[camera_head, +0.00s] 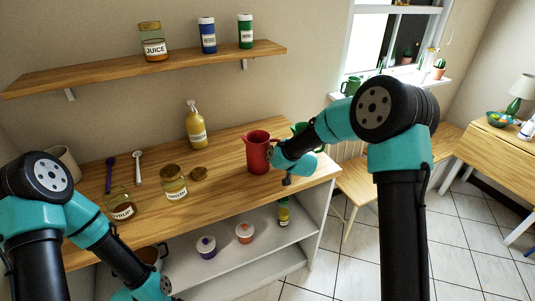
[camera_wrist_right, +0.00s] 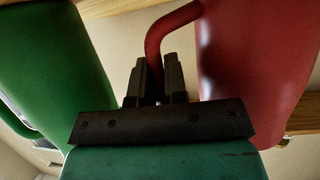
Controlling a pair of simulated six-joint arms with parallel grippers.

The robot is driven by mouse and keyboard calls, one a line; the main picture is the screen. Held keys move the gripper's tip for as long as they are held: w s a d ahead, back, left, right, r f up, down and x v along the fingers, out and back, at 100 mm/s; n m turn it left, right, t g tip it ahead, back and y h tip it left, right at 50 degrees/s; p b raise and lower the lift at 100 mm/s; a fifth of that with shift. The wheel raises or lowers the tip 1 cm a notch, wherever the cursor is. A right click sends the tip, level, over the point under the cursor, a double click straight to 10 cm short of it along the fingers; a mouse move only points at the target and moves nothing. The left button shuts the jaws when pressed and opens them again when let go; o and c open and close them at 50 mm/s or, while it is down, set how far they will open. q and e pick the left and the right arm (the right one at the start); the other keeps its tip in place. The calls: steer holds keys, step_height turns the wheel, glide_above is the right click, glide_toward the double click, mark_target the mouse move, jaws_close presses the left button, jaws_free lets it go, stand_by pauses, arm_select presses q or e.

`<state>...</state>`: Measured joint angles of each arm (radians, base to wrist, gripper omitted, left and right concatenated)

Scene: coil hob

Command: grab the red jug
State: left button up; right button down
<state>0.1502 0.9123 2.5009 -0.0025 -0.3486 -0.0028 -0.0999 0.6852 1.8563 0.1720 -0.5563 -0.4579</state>
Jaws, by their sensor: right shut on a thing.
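The red jug (camera_head: 258,153) stands upright at the right part of the wooden counter top. My right gripper (camera_head: 279,160) is at the jug's right side, where the arm hides its handle in the head view. In the right wrist view the red jug (camera_wrist_right: 262,60) fills the right side, and its curved handle runs down between the two fingers of my right gripper (camera_wrist_right: 156,85), which is shut on it. My left arm (camera_head: 110,250) reaches low in front of the counter; its fingers are not visible.
A green jug (camera_head: 299,127) stands close behind my right gripper; it is large in the wrist view (camera_wrist_right: 50,70). A yellow spray bottle (camera_head: 196,128), a honey jar (camera_head: 173,183) and two spoons lie or stand left on the counter (camera_head: 225,190). A shelf (camera_head: 200,62) hangs above.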

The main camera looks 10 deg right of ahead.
steer(key=shift+r, duration=0.3)
steer(key=shift+r, duration=1.45)
steer(key=shift+s+r, duration=0.15)
steer(key=s+a+r, duration=0.1)
steer(key=s+a, duration=0.3)
steer(key=s, duration=1.1)
steer(key=shift+a+r, duration=0.15)
